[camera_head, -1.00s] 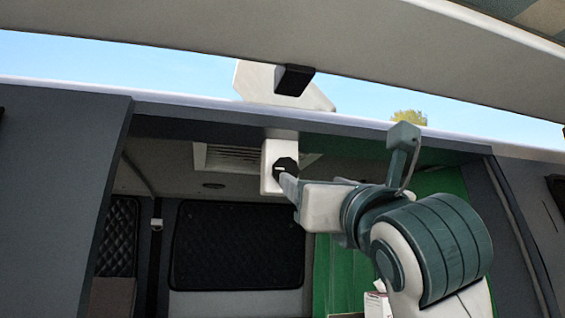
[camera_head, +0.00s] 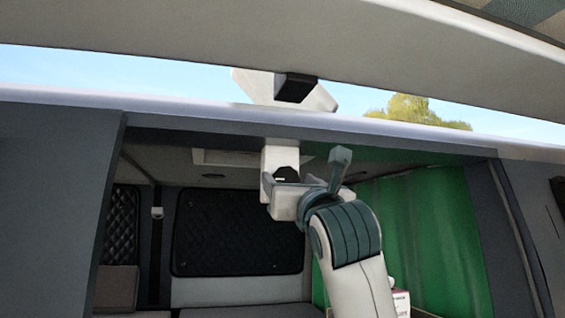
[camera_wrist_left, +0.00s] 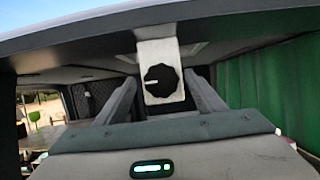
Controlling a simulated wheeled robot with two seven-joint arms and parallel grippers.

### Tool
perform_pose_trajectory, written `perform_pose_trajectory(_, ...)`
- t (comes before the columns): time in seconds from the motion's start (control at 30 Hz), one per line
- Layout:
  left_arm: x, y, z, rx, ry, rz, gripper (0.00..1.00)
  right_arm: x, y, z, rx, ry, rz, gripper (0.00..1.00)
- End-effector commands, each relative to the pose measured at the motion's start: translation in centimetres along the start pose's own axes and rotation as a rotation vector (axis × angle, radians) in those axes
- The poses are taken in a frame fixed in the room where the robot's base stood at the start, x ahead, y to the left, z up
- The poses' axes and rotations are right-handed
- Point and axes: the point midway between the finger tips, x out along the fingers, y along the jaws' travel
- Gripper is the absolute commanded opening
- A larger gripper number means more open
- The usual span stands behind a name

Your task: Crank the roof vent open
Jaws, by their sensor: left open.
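A black round knob (camera_head: 285,174) with a pale pointer mark sits on a white plate (camera_head: 279,153) hanging from the top edge of the van opening. In the left wrist view the knob (camera_wrist_left: 160,80) faces me and its mark points left. My left gripper (camera_head: 286,184) is open just below the knob in the head view. In the wrist view its two fingers stand on either side of the plate; I cannot tell whether they touch it. A pale ceiling panel (camera_head: 226,158), perhaps the roof vent, lies behind the plate. My right gripper is out of view.
The raised tailgate (camera_head: 400,50) hangs overhead. A white angular plate with a black block (camera_head: 294,88) shows above the roof edge. A green curtain (camera_head: 430,230) hangs right of my arm. A dark padded panel (camera_head: 238,238) is at the back. The space left of the gripper is clear.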

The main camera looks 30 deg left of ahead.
Motion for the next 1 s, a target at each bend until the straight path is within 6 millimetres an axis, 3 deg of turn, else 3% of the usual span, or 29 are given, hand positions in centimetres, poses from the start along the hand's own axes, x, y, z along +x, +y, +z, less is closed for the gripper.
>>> perform_pose_trajectory(0.2,1.7,0.1,0.1,0.0,0.0,0.001,0.63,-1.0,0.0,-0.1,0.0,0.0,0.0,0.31)
perform_pose_trajectory(0.53,1.9,0.0,0.0,-0.001,0.0,0.0,0.63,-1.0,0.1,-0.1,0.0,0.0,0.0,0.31)
perform_pose_trajectory(0.57,1.9,0.0,0.0,-0.001,0.0,0.0,0.6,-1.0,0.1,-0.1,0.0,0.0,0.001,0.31)
perform_pose_trajectory(0.7,1.9,0.0,0.0,-0.001,0.0,0.0,0.27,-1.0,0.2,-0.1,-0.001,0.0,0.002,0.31)
perform_pose_trajectory(0.73,1.9,0.0,0.0,-0.001,0.0,0.001,0.23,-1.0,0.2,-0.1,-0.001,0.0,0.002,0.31)
perform_pose_trajectory(1.0,1.7,0.0,-0.4,-0.038,0.001,0.016,0.23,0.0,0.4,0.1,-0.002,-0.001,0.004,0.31)
